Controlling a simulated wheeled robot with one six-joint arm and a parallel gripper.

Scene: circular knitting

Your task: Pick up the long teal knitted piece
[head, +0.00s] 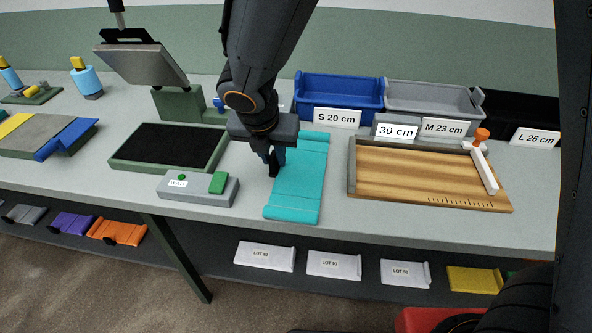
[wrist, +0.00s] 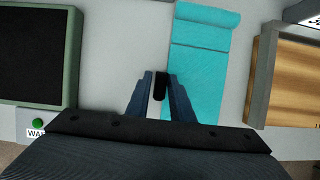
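The long teal knitted piece (head: 297,178) lies flat on the table, with its near end at the table's front edge. It also shows in the wrist view (wrist: 200,70), reaching from the top to the right of my fingers. A small black tab (wrist: 160,87) is at its left long edge; it also shows in the head view (head: 274,167). My gripper (head: 273,157) points down over that left edge. In the wrist view its two blue fingers (wrist: 160,76) stand on either side of the tab and seem to touch it. The fingers hide how the tab joins the piece.
A black padded tray (head: 170,147) and a control box (head: 199,187) stand to the left. A wooden measuring board (head: 425,177) with a white slider lies to the right. Blue (head: 339,92) and grey (head: 432,98) bins with size signs stand behind. Several pieces lie on the shelf below.

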